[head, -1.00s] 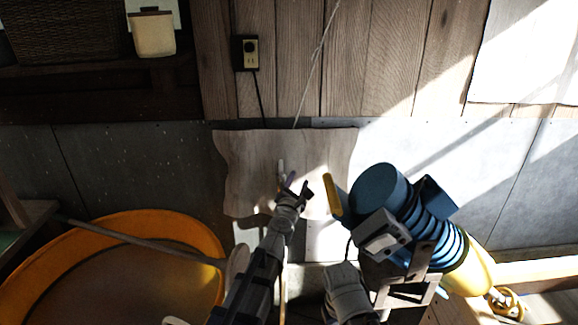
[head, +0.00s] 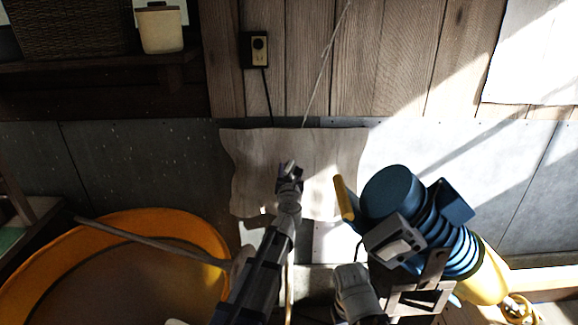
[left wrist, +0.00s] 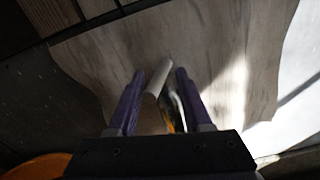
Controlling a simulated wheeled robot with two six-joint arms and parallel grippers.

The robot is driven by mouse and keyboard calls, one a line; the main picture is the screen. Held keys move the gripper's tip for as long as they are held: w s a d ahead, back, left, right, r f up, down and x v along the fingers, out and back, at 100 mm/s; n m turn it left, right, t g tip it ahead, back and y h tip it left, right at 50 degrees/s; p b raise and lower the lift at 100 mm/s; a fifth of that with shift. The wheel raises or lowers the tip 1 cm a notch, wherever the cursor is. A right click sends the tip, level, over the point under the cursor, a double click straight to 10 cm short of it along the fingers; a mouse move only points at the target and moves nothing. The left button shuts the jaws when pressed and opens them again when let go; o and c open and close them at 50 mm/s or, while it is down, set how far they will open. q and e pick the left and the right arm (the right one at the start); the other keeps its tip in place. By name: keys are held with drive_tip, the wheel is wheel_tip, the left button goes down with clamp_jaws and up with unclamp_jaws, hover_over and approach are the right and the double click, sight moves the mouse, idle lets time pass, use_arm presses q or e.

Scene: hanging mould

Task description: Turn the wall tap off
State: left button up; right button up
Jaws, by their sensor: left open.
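The wall tap shows only in part. In the left wrist view a pale lever-like piece (left wrist: 158,77), which seems to be its handle, stands between the two purple fingers of my left gripper (left wrist: 158,85). A shiny metal and orange bit lies just behind it. I cannot tell whether the fingers touch the lever. In the head view my left gripper (head: 289,168) is in front of the wavy-edged pale board (head: 325,160) on the wall and hides the tap. My left gripper is open.
A large orange tub (head: 205,228) stands at lower left with a grey bar (head: 150,243) across it. A blue ribbed machine (head: 392,190) with a yellow handle (head: 344,198) stands close on the right. A socket (head: 258,48) with a cord is above the board.

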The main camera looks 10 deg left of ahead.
sight(289, 168)
use_arm(q)
drive_tip(key=x, duration=0.3)
drive_tip(key=shift+w, duration=0.3)
drive_tip(key=shift+s, duration=0.1)
clamp_jaws()
